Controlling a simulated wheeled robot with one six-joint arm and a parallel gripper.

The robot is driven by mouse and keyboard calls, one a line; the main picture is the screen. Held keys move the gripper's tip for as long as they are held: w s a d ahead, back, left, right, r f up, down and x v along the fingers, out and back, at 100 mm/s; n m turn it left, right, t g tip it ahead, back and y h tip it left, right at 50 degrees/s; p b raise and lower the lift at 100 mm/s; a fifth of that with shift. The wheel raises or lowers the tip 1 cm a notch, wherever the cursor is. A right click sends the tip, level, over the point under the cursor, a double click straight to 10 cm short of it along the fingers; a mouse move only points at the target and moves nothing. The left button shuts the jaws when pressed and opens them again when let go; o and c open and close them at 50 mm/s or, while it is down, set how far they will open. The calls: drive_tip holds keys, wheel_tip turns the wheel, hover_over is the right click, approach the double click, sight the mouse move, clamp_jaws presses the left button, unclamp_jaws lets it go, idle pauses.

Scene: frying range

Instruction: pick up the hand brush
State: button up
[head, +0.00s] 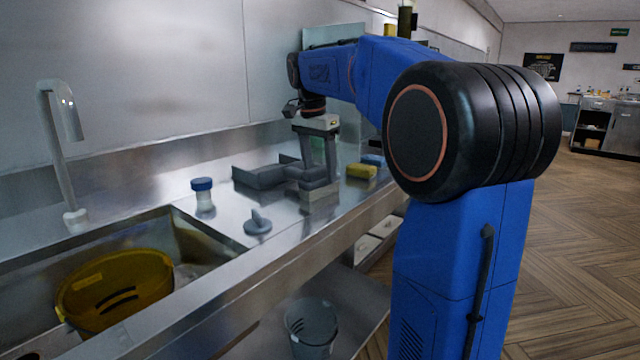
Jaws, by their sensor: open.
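The hand brush (319,193) appears to be the grey piece with a paler underside on the steel counter, beside a low grey angled tray or holder (262,176). My gripper (318,178) points down from my blue arm, with its fingers at the brush. The jaws are open. The fingers overlap the brush in this view, and I cannot tell whether they touch it. Part of the brush is hidden behind the fingers, and its border with the grey holder is hard to make out.
A yellow sponge (361,171) and a blue item (373,160) lie right of the brush. A blue-lidded jar (203,194) and a grey knobbed disc (257,224) stand nearer the sink, which holds a yellow basin (115,292). A grey bucket (311,328) sits below.

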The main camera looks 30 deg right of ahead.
sight(320, 168)
drive_tip(key=shift+d+f, duration=0.1)
drive_tip(key=shift+f, duration=0.5)
drive_tip(key=c, duration=1.2)
wheel_tip(320, 168, up, 10)
drive_tip(key=shift+r, duration=0.1)
drive_tip(key=o, duration=0.6)
drive_tip(key=c, duration=0.4)
drive_tip(key=shift+c, duration=0.2)
